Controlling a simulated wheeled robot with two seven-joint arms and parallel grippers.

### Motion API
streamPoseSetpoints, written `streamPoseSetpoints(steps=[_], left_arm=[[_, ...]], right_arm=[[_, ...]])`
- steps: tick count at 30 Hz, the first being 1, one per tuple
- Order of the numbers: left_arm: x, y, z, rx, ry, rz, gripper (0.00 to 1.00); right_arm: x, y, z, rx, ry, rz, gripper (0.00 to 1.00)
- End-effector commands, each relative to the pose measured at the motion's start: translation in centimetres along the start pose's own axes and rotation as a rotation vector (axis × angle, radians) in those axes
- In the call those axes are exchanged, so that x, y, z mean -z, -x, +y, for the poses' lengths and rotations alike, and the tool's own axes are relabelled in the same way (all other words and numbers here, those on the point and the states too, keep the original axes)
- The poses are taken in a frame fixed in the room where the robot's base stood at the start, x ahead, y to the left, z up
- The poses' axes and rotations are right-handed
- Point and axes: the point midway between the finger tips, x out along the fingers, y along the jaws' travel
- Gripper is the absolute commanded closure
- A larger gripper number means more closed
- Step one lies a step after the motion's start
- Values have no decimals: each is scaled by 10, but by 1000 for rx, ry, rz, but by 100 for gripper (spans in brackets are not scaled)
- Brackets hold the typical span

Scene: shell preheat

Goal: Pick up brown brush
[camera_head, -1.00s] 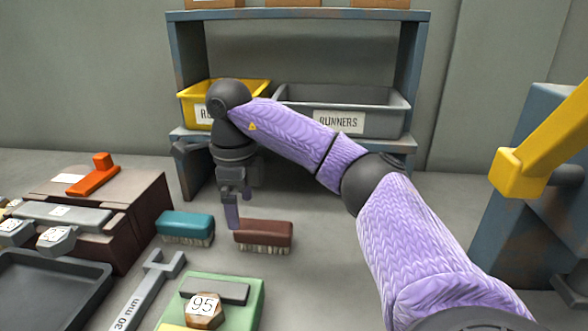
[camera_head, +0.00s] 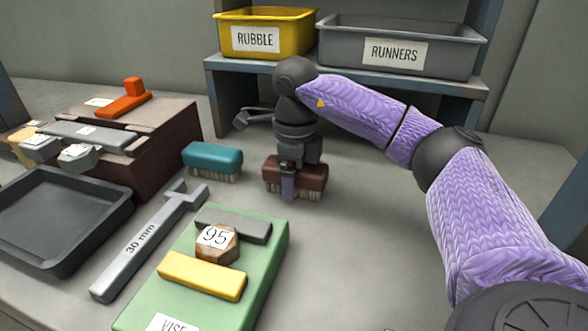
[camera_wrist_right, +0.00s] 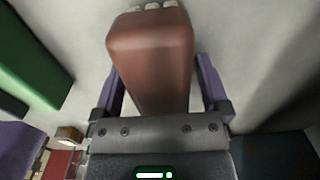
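The brown brush (camera_head: 310,175) stands bristles down on the grey bench, and its reddish-brown block fills the middle of the right wrist view (camera_wrist_right: 152,60). My right gripper (camera_head: 290,178) points down over the brush. Its purple fingers (camera_wrist_right: 160,88) lie on both sides of the block in the wrist view, with a gap visible at least on the right, so it is open around the brush. In the head view the near finger covers part of the brush and the far finger is hidden. My left gripper is not in view.
A teal brush (camera_head: 213,158) stands just left. A green vise block (camera_head: 262,262), a 30 mm wrench (camera_head: 135,250) and a dark tray (camera_head: 100,222) lie nearer. Behind is a shelf (camera_head: 350,78) with yellow (camera_head: 265,50) and grey bins (camera_head: 335,50). Bench to the brush's right is clear.

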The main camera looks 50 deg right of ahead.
Motion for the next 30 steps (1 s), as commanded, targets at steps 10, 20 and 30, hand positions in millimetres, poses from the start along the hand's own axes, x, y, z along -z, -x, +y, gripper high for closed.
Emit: streamPoseSetpoints(steps=[10, 20, 30], left_arm=[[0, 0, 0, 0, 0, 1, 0], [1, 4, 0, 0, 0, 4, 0], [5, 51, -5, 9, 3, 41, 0]], right_arm=[[0, 0, 0, 0, 0, 0, 80], [0, 7, 0, 1, 0, -3, 99], [0, 93, 0, 3, 0, -7, 99]])
